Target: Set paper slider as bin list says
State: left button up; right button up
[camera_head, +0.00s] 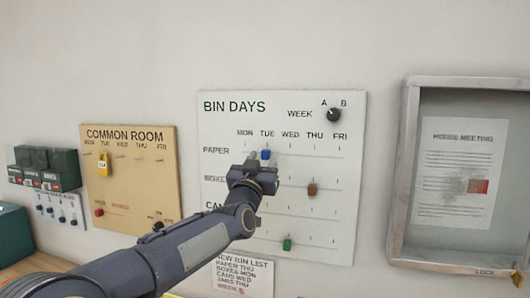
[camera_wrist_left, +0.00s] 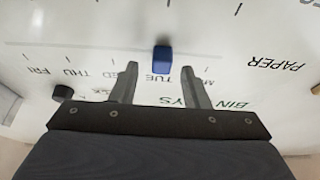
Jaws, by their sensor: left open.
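The white BIN DAYS board (camera_head: 220,120) hangs on the wall. Its blue paper slider (camera_head: 265,154) sits on the PAPER row under TUE. My left gripper (camera_head: 258,172) is in front of the board, just below that slider in the head view. In the left wrist view its open fingers stand either side of the blue slider (camera_wrist_left: 162,58), which lies at fingertip level with gaps on both sides; depth is unclear. The bin list (camera_head: 245,277), below the board, reads PAPER THU. My arm hides part of the lower rows. My right gripper is out of view.
A brown slider (camera_head: 312,189) sits on the BOXES row near THU, a green slider (camera_head: 287,243) on a lower row. The black WEEK knob (camera_head: 334,114) is above right. A COMMON ROOM board (camera_head: 130,190) hangs left, a grey-framed case (camera_head: 400,190) right. The PAPER row right of TUE is clear.

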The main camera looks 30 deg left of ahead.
pick_arm(q)
jog(key=shift+w+a+r, duration=0.2)
jog(key=shift+w+r, duration=0.05)
jog(key=shift+w, duration=0.25)
grip_shut()
jog(key=shift+d, duration=0.1)
